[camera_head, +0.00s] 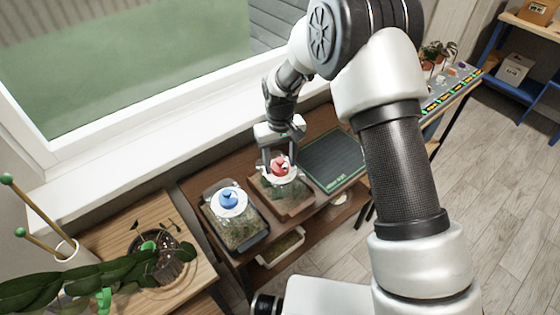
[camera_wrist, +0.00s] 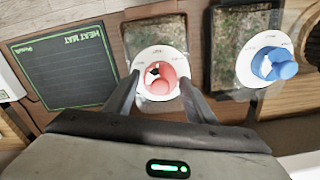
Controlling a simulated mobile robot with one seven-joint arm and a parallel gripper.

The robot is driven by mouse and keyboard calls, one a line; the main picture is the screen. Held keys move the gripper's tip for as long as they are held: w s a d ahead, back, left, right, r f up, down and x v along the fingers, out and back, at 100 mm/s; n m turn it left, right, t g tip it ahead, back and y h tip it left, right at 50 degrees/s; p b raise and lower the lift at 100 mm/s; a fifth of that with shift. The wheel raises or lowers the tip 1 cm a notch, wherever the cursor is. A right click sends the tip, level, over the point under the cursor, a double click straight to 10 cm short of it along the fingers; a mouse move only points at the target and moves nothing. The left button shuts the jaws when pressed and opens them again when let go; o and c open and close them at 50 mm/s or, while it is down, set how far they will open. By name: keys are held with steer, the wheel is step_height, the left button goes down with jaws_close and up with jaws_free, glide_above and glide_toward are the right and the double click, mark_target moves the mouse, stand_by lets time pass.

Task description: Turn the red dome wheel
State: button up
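The red dome wheel (camera_head: 279,166) sits on a white disc on a clear dome over a planted tray, in the middle of the brown shelf. In the wrist view the red wheel (camera_wrist: 168,76) shows between my two finger tips. My gripper (camera_head: 281,172) is above the dome, fingers pointing down. In the wrist view my gripper (camera_wrist: 160,84) is open, with one finger on each side of the wheel. Gaps show between the fingers and the red part. I cannot tell whether the tips touch the white disc.
A blue dome wheel (camera_head: 229,199) on a second tray stands left of the red one in the head view. A dark heat mat (camera_head: 334,158) lies right of it. Potted plants (camera_head: 160,262) stand at the lower left. The window sill (camera_head: 150,150) runs behind the shelf.

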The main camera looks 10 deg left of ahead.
steer(key=shift+o, duration=0.8)
step_height(320, 180, up, 18)
steer(key=shift+f+p, duration=0.25)
steer(key=shift+p, duration=0.1)
